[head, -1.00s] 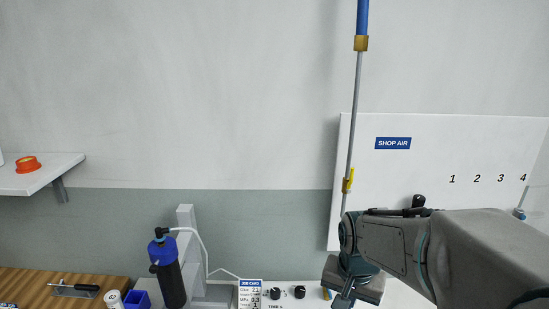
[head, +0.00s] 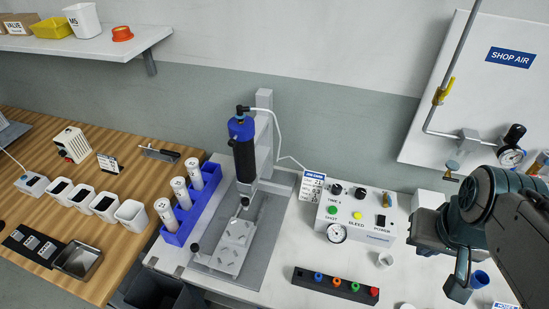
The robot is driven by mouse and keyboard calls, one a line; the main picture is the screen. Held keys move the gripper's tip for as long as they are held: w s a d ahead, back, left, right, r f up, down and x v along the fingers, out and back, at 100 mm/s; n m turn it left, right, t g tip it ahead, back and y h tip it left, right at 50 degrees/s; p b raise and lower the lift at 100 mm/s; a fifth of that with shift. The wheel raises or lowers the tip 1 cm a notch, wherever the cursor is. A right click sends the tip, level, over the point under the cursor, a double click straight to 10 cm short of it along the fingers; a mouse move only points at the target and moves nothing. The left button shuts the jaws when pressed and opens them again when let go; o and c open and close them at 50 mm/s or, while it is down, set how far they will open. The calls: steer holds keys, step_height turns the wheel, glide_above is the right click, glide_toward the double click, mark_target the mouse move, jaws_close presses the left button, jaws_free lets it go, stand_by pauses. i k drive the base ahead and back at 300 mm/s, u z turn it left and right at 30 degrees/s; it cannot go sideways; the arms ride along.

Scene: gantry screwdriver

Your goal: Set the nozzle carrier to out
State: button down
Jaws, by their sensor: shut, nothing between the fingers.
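A bench dispenser stands at the middle, with a black and blue barrel (head: 244,155) upright on a grey column (head: 264,125). Its nozzle tip (head: 243,203) points down over a pale plate (head: 235,246) with small fixtures on it. A black knob (head: 195,248) sits at the plate's left side. I cannot tell which of these parts is the nozzle carrier, nor its setting. My gripper (head: 459,288) is at the lower right, well apart from the dispenser, shut and empty, pointing down.
A control box (head: 355,215) with buttons and a gauge stands right of the dispenser. A black strip with coloured caps (head: 335,284) lies in front of it. A blue rack (head: 192,205) holds white cartridges at left. A valve pipe and regulator (head: 512,155) are on the right wall.

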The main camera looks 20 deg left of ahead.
mark_target(245, 201)
steer(key=z, duration=0.05)
steer(key=k, duration=0.7)
steer(key=u, duration=1.05)
steer(key=i, duration=0.5)
steer(key=z, duration=1.6)
steer(key=k, duration=0.7)
steer(key=u, duration=1.3)
steer(key=i, duration=0.5)
